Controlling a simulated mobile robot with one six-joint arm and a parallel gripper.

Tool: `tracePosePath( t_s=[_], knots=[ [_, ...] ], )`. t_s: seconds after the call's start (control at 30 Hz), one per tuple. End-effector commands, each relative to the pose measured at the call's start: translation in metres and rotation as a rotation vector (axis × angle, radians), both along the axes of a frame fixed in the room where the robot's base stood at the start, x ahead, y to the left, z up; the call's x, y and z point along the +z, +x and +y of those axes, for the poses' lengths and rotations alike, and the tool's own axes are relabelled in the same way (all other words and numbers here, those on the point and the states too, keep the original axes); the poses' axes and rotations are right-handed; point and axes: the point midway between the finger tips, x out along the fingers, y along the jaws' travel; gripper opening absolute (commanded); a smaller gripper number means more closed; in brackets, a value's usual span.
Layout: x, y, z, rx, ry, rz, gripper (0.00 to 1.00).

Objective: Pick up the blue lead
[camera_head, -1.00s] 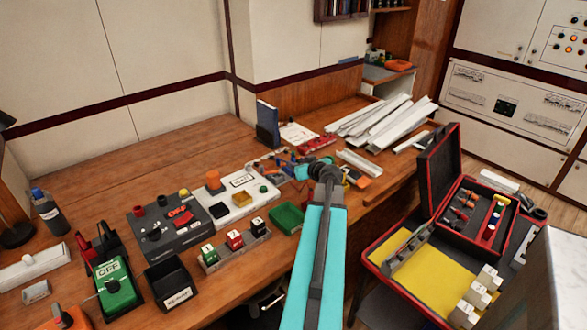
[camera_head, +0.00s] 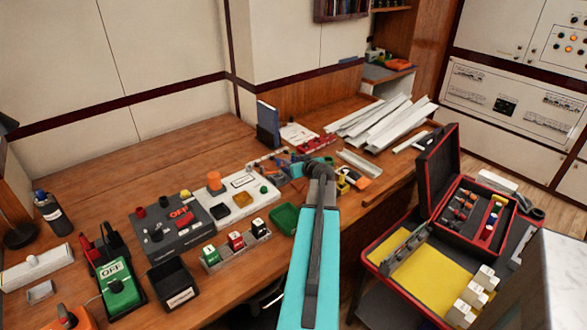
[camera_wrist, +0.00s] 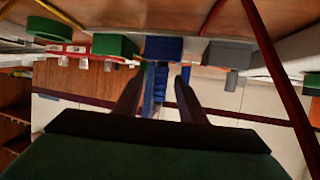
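My gripper (camera_wrist: 158,92) shows in the wrist view as two dark fingers, apart and with nothing clearly held between them. In the head view its fingers are hidden behind my own arm, which reaches over the bench's far middle part. In the head view, small blue items among the clutter by my arm's end are too small to tell.
Red cables (camera_wrist: 277,60) hang at the right of the wrist view. On the bench are a green tray (camera_head: 284,218), a white box (camera_head: 240,200), a dark blue binder (camera_head: 267,125) and white trunking (camera_head: 385,120). An open red case (camera_head: 437,190) stands at right.

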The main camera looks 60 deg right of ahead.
Motion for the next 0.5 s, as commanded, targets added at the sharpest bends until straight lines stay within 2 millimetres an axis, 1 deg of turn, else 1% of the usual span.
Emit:
tracePosePath(
  t_s=[0.43,0.5],
  knots=[
    [0.0002,-0.0004,0.0001,0.0,-0.001,0.0,0.37],
    [0.0001,-0.0004,0.0001,0.0,-0.001,0.0,0.25]
  ],
)
